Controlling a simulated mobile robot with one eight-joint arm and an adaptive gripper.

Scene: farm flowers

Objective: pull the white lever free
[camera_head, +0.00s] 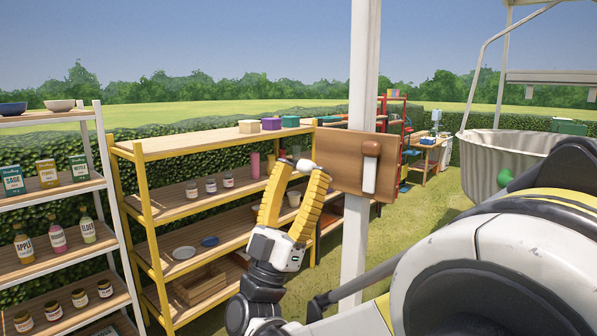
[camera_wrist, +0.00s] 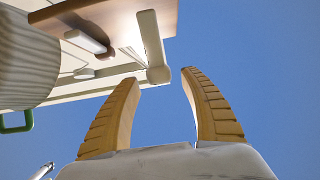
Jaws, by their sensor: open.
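A brown wooden board (camera_head: 345,155) is fixed to a white post (camera_head: 362,75). The white lever (camera_head: 305,166) shows as a small rounded white end at the board's left edge. In the wrist view the white lever (camera_wrist: 153,42) is a long bar reaching out from the board (camera_wrist: 105,18), with a thicker end. My gripper (camera_head: 303,170) is open and empty, its yellow fingers pointing up. In the wrist view the lever's end appears between the fingertips of my gripper (camera_wrist: 161,76), nearer the left one. I cannot tell whether they touch it.
A brown-topped white handle (camera_head: 369,175) sits on the board's front. Yellow-framed shelves (camera_head: 142,210) with jars and plates stand behind my gripper. White-framed shelves (camera_head: 112,190) stand at the left. A large grey tub (camera_head: 490,165) hangs at the right. Grass lies beyond the post.

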